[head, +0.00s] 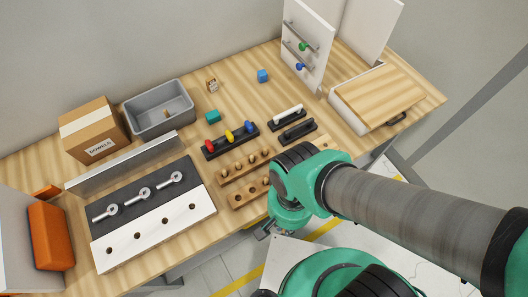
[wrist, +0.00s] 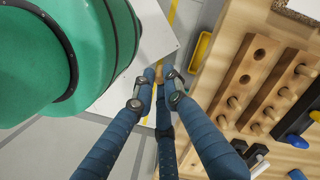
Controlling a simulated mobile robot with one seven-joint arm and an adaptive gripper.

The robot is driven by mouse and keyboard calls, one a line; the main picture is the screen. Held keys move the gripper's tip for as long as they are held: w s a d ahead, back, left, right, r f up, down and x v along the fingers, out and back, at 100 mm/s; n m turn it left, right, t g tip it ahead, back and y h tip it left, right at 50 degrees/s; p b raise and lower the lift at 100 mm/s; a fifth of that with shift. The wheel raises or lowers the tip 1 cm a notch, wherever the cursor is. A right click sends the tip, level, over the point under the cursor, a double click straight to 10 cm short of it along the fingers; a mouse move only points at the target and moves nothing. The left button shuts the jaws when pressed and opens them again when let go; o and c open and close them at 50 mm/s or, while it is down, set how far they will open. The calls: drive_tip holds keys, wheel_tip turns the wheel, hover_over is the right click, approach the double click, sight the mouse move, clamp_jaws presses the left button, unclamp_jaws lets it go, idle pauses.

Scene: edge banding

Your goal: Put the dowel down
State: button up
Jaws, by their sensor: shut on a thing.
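My gripper (wrist: 162,77) has blue fingers closed around a small brown wooden dowel (wrist: 169,71); only its end shows between the fingertips in the wrist view. In the head view my gripper (head: 268,229) hangs in front of the table's front edge, and the dowel cannot be made out there. Two wooden dowel racks (head: 234,200) lie on the table just left of my arm. In the wrist view the nearer rack (wrist: 245,78) has bare holes at one end and pegs standing at the other. The gripper is apart from both racks.
A white board (head: 150,240) with several holes lies at the front left. A black holder (head: 232,142) with coloured handles is behind the racks. A yellow tray (wrist: 200,52) is by the table edge.

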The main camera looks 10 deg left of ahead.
drive_tip(key=w+a+r+p, duration=0.4)
drive_tip(key=w+a+r, duration=0.3)
drive_tip(key=a, duration=0.6)
drive_tip(key=w+a+r+p, duration=0.5)
drive_tip(key=w+a, duration=0.5)
drive_tip(key=a, duration=0.3)
drive_tip(key=w+a+f+p, duration=0.2)
drive_tip(key=w+a+p, duration=0.1)
drive_tip(key=a, duration=0.7)
drive_tip(key=w+a+f+p, duration=0.2)
drive_tip(key=w+a, duration=0.3)
drive_tip(key=a, duration=0.4)
drive_tip(key=w+a+f+p, duration=0.3)
drive_tip(key=w+a+p, duration=0.1)
drive_tip(key=a, duration=0.6)
drive_tip(key=shift+a, duration=0.3)
drive_tip(key=shift+f, duration=0.25)
drive_tip(key=shift+f+p, duration=0.35)
drive_tip(key=shift+f, duration=2.65)
